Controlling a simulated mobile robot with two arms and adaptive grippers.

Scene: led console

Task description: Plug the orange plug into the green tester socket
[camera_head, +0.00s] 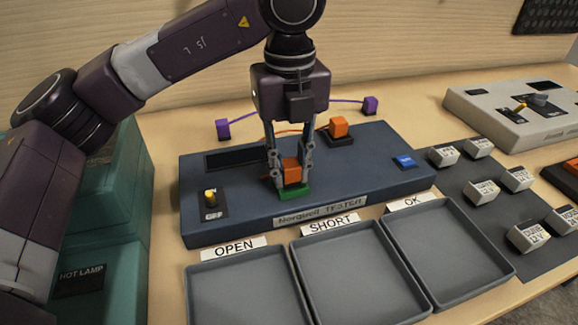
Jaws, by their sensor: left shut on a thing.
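The dark blue tester (230,188) lies on the bench in the middle of the head view. Its green socket (295,190) is near its front edge. My left gripper (290,175) comes down from above and is shut on the orange plug (291,166). The plug is right above the green socket and looks upright; I cannot tell whether it is seated or just touching. Another orange block (339,127) sits on a dark base at the tester's back edge, with an orange cable running toward my gripper. My right gripper is not in view.
Three grey trays (350,278) labelled OPEN, SHORT and OK stand in front of the tester. Purple plugs (223,128) (370,105) are behind it. Several labelled white blocks (483,192) sit on a dark mat at right. A teal box (95,270) stands at left.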

